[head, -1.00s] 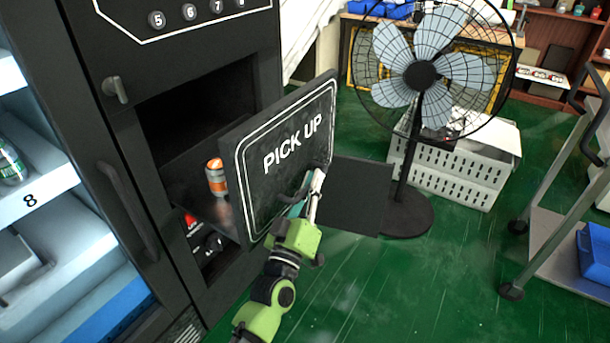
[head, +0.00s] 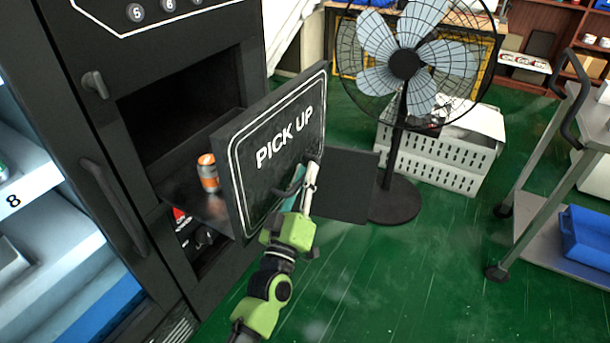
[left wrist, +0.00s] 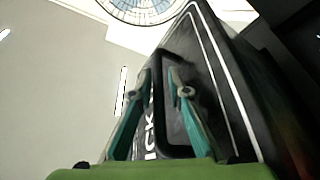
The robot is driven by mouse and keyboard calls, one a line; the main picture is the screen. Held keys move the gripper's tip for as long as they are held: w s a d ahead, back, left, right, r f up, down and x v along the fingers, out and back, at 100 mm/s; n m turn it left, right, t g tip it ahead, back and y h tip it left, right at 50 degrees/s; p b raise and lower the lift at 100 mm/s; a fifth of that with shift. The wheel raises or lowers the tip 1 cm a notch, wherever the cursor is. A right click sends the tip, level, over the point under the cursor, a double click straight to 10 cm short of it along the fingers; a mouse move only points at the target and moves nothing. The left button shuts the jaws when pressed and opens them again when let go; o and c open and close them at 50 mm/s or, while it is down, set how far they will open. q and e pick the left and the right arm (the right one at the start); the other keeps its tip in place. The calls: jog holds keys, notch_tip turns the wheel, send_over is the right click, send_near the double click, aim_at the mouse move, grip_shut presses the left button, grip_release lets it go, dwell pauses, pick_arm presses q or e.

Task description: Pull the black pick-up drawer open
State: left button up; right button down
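The black pick-up drawer's front panel (head: 290,118), lettered "PICK UP", stands out from the dark vending machine (head: 75,50), with a dark opening (head: 185,95) behind it. An orange and silver can (head: 208,172) stands upright on the drawer floor behind the panel. My left gripper (head: 308,180) is at the drawer's black handle (head: 292,183). My right gripper is in no view.
A standing fan (head: 404,66) and a white perforated crate (head: 437,162) are to the right. A dark flat panel (head: 345,188) is just right of the drawer front. A trolley (head: 535,230) with a blue bin (head: 588,240) stands at far right. Green floor in front is clear.

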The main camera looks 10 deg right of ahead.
pick_arm(q)
jog(key=v, duration=1.2)
jog(key=shift+f, duration=0.2)
